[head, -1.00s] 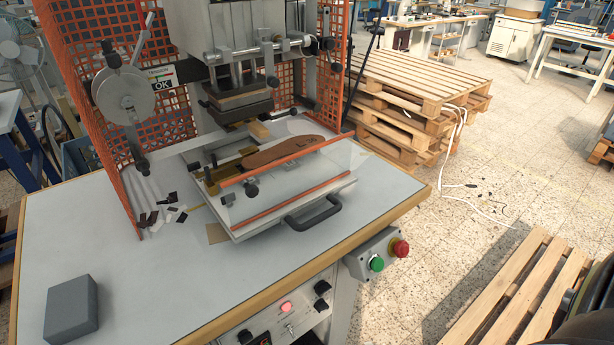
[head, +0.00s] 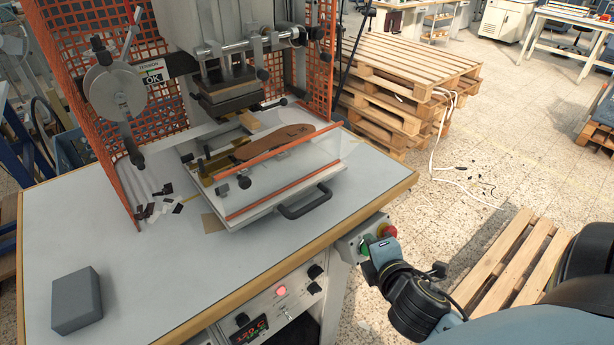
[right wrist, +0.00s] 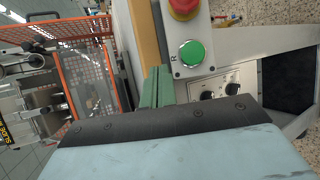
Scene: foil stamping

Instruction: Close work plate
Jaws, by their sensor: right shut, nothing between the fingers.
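The work plate (head: 255,209) is a pale slab with a black handle (head: 305,203) on its front edge. It sits out in front of the press head (head: 228,92). A brown sole-shaped piece (head: 270,145) lies on it, behind a clear guard with orange edges (head: 280,190). My right gripper (head: 369,246) is shut and empty, right of the handle and apart from it, by the button box at the table's front edge. In the right wrist view its green fingers (right wrist: 157,86) are together beside the green button (right wrist: 192,53). My left gripper is not in view.
A red stop button (right wrist: 184,8) sits next to the green one. A grey block (head: 76,300) lies at the table's left. Orange mesh guards (head: 85,110) flank the press. Pallets (head: 405,90) stand behind at right.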

